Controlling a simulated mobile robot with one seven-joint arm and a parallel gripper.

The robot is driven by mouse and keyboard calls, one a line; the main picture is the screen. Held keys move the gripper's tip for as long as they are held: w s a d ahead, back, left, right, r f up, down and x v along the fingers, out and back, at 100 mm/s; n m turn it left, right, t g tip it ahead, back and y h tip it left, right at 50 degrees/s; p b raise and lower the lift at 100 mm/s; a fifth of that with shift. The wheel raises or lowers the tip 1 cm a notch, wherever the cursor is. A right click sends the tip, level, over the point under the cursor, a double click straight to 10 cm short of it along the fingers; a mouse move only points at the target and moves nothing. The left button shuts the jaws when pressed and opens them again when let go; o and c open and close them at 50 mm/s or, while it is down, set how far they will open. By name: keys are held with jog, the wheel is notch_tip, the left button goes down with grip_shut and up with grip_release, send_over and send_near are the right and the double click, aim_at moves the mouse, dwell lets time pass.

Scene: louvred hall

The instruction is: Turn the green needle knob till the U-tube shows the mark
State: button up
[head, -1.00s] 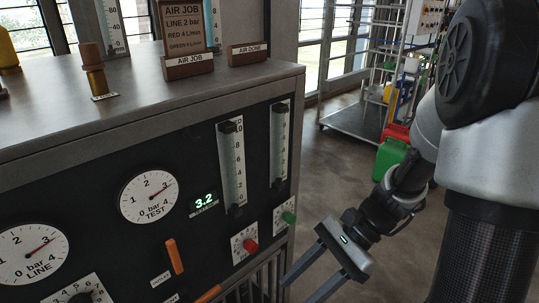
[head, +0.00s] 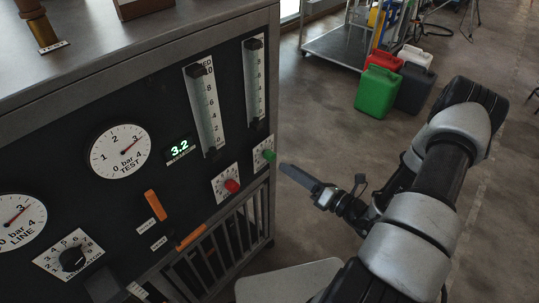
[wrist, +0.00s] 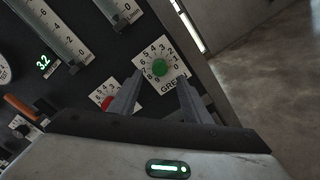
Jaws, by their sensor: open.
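The green needle knob (head: 268,155) sits on a white dial plate at the panel's right edge. In the wrist view the knob (wrist: 159,68) shows between and beyond my fingertips, with numbers around it. My gripper (head: 284,168) is open, close to the knob and to its right; its fingers (wrist: 158,92) point at the dial. I cannot tell whether they touch it. Two upright scaled tubes, the left (head: 207,108) and the right (head: 254,80), stand above the red and green knobs. Their levels are too small to read. No tube is clearly U-shaped.
The red knob (head: 231,186) is just left of the green one, near my left finger in the wrist view. Orange levers (head: 155,205), a TEST gauge (head: 120,152) and a 3.2 display (head: 179,149) are further left.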

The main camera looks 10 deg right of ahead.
aim_at(273, 158)
jog(key=shift+x, duration=3.95)
grip_shut()
jog(key=shift+b, duration=0.3)
